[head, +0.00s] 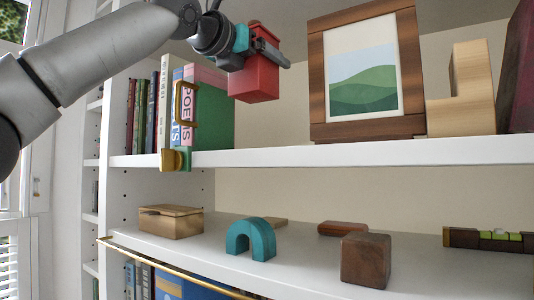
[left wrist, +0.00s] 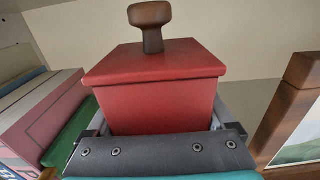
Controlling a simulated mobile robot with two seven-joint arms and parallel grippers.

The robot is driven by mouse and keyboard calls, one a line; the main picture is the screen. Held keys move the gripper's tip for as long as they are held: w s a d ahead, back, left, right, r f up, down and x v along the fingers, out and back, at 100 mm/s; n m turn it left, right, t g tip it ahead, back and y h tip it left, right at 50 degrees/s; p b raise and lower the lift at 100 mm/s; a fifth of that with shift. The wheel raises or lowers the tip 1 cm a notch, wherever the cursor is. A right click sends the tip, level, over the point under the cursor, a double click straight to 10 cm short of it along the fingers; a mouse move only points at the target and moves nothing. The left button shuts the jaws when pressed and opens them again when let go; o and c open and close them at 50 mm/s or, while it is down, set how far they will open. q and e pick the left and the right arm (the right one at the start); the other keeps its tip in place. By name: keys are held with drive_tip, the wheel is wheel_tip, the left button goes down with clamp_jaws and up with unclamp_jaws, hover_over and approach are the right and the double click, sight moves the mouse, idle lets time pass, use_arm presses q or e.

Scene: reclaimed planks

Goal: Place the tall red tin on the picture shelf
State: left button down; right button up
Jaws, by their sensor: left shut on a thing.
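My left gripper (head: 262,52) is shut on the tall red tin (head: 255,84). In the head view it holds the tin above the level of the picture shelf (head: 330,153), with a clear gap below the tin. The tin appears between the books and the framed picture; its depth over the board is hard to tell. In the left wrist view the red tin (left wrist: 155,88) fills the middle, with a flared lid and a dark brown knob (left wrist: 151,27). The gripper's fingers are partly hidden. My right gripper is not in view.
Books (head: 205,115) with a gold bookend (head: 176,158) stand left on the shelf. The framed picture (head: 318,85) and a pale wooden block (head: 472,90) stand right. Bare board lies between books and frame. The lower shelf holds a box (head: 170,222), teal arch (head: 250,238) and brown cube (head: 366,259).

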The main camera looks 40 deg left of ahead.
sight(262, 99)
use_arm(q)
drive_tip(key=shift+r, duration=0.1)
drive_tip(key=shift+f, duration=0.3)
drive_tip(key=f, duration=0.3)
drive_tip(key=shift+s+f, duration=0.25)
drive_tip(key=shift+f, duration=2.8)
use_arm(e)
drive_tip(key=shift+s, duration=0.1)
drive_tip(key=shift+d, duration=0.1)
use_arm(q)
unclamp_jaws()
drive_tip(key=shift+w+f, duration=0.1)
drive_tip(key=shift+f, duration=0.15)
